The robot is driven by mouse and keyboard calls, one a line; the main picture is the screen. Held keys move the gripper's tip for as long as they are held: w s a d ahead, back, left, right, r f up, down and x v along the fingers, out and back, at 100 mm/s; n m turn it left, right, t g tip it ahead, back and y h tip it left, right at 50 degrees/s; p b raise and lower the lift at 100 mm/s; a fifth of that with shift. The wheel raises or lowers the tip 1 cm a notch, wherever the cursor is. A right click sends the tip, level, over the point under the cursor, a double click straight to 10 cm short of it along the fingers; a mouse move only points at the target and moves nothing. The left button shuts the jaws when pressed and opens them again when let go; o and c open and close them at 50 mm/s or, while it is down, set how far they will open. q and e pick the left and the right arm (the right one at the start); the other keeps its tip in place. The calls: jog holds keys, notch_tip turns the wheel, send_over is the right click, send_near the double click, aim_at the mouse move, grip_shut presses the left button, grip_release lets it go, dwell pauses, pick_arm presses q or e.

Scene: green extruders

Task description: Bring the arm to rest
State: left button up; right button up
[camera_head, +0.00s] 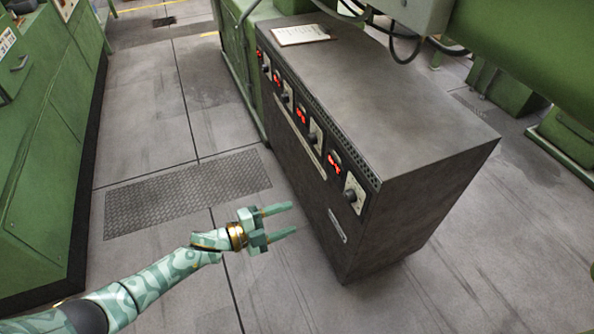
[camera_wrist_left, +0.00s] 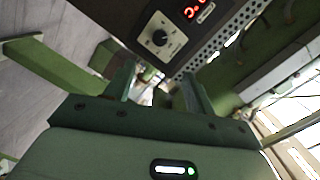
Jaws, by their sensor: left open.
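My left gripper (camera_head: 285,221) reaches in from the lower left in the head view, its two fingers apart and nothing between them. It is in front of the dark control cabinet (camera_head: 425,200), to the left of its lower front face, and looks apart from it. In the left wrist view the open fingers of my left gripper (camera_wrist_left: 158,88) point toward the cabinet front, where a knob (camera_wrist_left: 159,38) on a pale plate and a red lit display show. My right gripper is not in view.
A clipboard with paper (camera_head: 301,34) lies on the cabinet top. Green machinery (camera_head: 40,150) lines the left side, and more green machine parts (camera_head: 520,45) stand at the upper right. The grey floor (camera_head: 150,90) between them is clear, with a dark textured plate (camera_head: 187,192) set in it.

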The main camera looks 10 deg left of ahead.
pick_arm(q)
jog(key=w+a+f+n+t+y, duration=0.2)
jog(key=a+f+n+y, duration=0.4)
jog(key=a+f+n, duration=0.15)
jog(key=s+a+f+n+g+y+p, duration=0.2)
jog(key=s+a+f+n+y+p, duration=0.15)
jog(key=s+f, duration=0.4)
jog(key=s+a+f+n+g+y+p, duration=0.2)
jog(key=s+a+f+n+g+y, duration=0.15)
jog(key=s, duration=0.65)
jog(key=s+d+f+n+g+p, duration=0.1)
jog(key=s+n+g+p, duration=0.1)
jog(key=s, duration=1.7)
jog(key=s+d+f+n+g+p, duration=0.1)
jog(key=s+g, duration=0.4)
jog(key=s, duration=1.5)
jog(key=shift+d+f+n+p, duration=0.4)
jog(key=shift+n+p, duration=0.45)
jog(key=shift+p, duration=0.35)
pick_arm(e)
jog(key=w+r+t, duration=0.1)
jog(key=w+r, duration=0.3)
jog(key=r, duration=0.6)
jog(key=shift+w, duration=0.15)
